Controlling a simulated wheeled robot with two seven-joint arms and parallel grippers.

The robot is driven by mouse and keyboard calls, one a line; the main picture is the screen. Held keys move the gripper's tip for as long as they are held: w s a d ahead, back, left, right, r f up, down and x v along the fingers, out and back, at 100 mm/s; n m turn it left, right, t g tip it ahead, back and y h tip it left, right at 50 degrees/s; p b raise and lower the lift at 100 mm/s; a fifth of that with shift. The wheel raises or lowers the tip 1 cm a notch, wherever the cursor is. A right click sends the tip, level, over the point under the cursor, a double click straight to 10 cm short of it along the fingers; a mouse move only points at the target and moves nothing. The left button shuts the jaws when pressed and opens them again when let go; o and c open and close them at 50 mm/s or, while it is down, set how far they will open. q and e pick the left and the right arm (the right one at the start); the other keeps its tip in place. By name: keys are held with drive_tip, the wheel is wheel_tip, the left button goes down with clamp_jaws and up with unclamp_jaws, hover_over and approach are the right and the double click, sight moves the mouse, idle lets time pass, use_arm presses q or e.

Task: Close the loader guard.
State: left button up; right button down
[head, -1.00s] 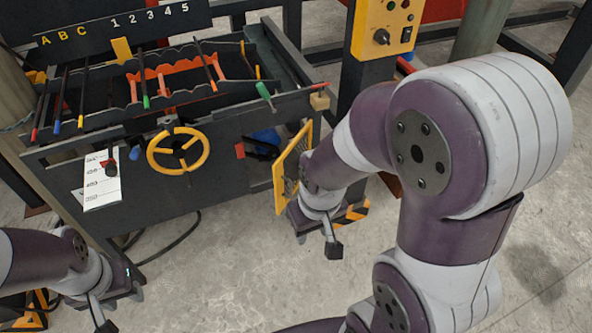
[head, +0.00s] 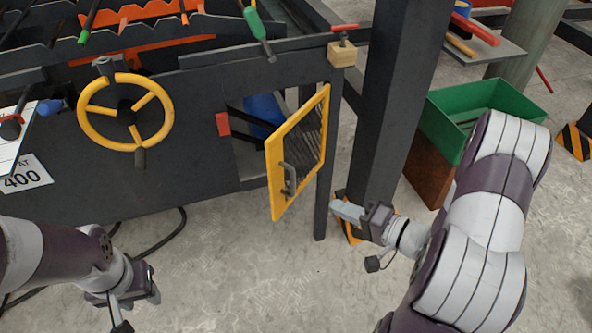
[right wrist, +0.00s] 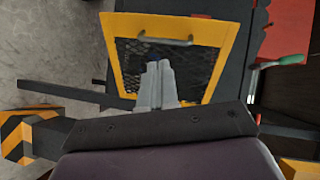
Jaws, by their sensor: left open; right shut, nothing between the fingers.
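The loader guard (head: 300,148) is a yellow-framed mesh door on the front of the dark machine. It stands swung open, with a grey handle (head: 288,180) on its face. A dark opening with a blue object (head: 262,112) inside shows behind it. In the right wrist view the guard (right wrist: 118,58) is straight ahead, with its handle (right wrist: 152,41) near the top. My right gripper (head: 335,208) is shut and empty, right of the guard and apart from it in the head view. My left gripper (head: 155,290) is open and empty at the lower left.
A yellow handwheel (head: 88,128) and a red block (head: 223,123) are on the machine front left of the opening. A dark post (head: 385,110) stands right of the guard, with a green bin (head: 440,125) beyond. The floor below the guard is clear.

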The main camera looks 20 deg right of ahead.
wheel_tip(320, 180, up, 5)
drive_tip(key=a+m+t+y, duration=0.1)
drive_tip(key=a+m+y, duration=0.1)
drive_tip(key=b, duration=0.5)
approach(272, 167)
drive_tip(key=x, duration=0.6)
drive_tip(key=shift+f, duration=0.1)
drive_tip(key=shift+w+a, duration=0.25)
drive_tip(key=shift+w, duration=0.05)
